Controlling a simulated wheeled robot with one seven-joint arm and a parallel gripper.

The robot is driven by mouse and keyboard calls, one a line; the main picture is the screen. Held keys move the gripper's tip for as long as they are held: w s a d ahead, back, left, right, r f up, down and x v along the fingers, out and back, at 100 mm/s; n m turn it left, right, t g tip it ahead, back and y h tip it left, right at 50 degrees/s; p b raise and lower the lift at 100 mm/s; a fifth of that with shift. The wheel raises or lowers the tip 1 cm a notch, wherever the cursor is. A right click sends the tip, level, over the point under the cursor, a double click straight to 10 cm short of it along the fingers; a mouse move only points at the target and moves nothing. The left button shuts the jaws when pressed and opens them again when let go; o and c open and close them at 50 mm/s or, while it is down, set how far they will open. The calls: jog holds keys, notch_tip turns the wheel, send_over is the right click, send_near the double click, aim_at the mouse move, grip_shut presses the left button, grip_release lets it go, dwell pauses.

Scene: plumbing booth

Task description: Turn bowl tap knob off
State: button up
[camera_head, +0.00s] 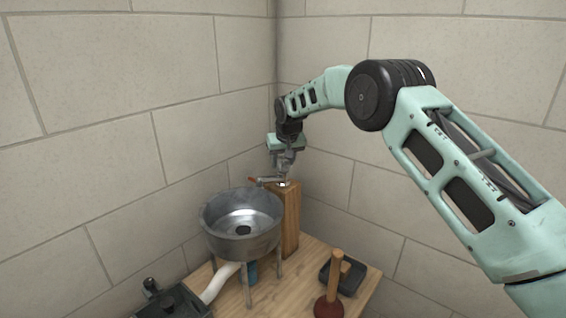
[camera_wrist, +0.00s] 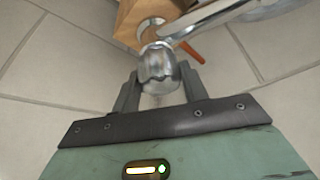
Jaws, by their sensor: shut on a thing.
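The bowl tap stands on a wooden post beside the metal bowl (camera_head: 240,218), and its spout (camera_head: 270,180) points left over the bowl. In the wrist view the tap knob (camera_wrist: 158,68) is a faceted chrome knob between the two fingers. My gripper (camera_wrist: 158,88) is shut on the knob, with one grey finger on each side. In the head view my gripper (camera_head: 283,172) is above the post and hides most of the knob. An orange lever (camera_wrist: 192,52) shows behind the knob.
The wooden post (camera_head: 291,222) stands on a wooden table (camera_head: 262,290) in the wall corner. A plunger (camera_head: 331,290) and a black tray (camera_head: 349,274) are at the right. A white pipe (camera_head: 219,283) runs below the bowl, near a dark box (camera_head: 178,303).

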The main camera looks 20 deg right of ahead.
jog(key=o, duration=1)
jog(key=shift+r, duration=0.1)
jog(key=b+v, duration=0.5)
jog(key=v, duration=1.2)
jog(key=shift+s+r, duration=0.1)
